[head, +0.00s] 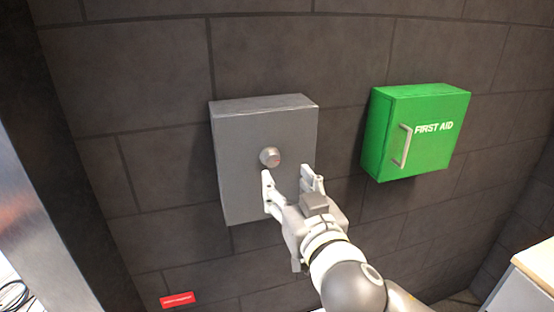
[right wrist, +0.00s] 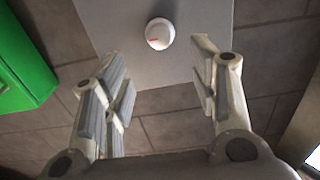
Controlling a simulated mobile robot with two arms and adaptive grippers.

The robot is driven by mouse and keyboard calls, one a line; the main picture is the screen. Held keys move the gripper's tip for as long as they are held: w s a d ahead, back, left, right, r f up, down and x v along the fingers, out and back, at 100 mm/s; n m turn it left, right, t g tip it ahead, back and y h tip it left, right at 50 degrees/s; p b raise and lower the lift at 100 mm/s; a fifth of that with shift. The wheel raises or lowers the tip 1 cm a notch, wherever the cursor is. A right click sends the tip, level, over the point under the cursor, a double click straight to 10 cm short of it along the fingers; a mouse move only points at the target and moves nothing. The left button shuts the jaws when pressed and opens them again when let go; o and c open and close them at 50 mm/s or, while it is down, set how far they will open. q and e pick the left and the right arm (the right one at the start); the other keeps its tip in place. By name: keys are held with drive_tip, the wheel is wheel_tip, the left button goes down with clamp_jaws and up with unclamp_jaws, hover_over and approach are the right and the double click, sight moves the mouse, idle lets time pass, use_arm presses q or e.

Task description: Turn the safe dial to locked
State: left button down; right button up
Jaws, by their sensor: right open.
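The safe (head: 245,180) is a grey box fixed to a dark block wall. Its round grey dial (head: 269,157) with a small red mark sits near the middle of its front. The dial also shows in the right wrist view (right wrist: 160,33), with a short red line on its face, above the space between my fingers. My right gripper (head: 289,176) is open and empty just below and to the right of the dial in the head view, apart from it. My left gripper is not in view.
A green first aid box (head: 418,132) with a metal handle hangs on the wall to the right of the safe. A small red label (head: 178,299) is low on the wall. A light-topped cabinet (head: 530,275) stands at the lower right.

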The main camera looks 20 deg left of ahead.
sight(273, 159)
drive_tip(key=p+x, duration=0.2)
drive_tip(key=x, duration=0.5)
drive_tip(key=shift+w+a, duration=0.1)
drive_tip(key=shift+w, duration=0.05)
drive_tip(key=shift+w+a+p, duration=0.35)
drive_tip(key=shift+w+p, duration=0.05)
drive_tip(key=shift+w, duration=0.05)
drive_tip(key=c, duration=1)
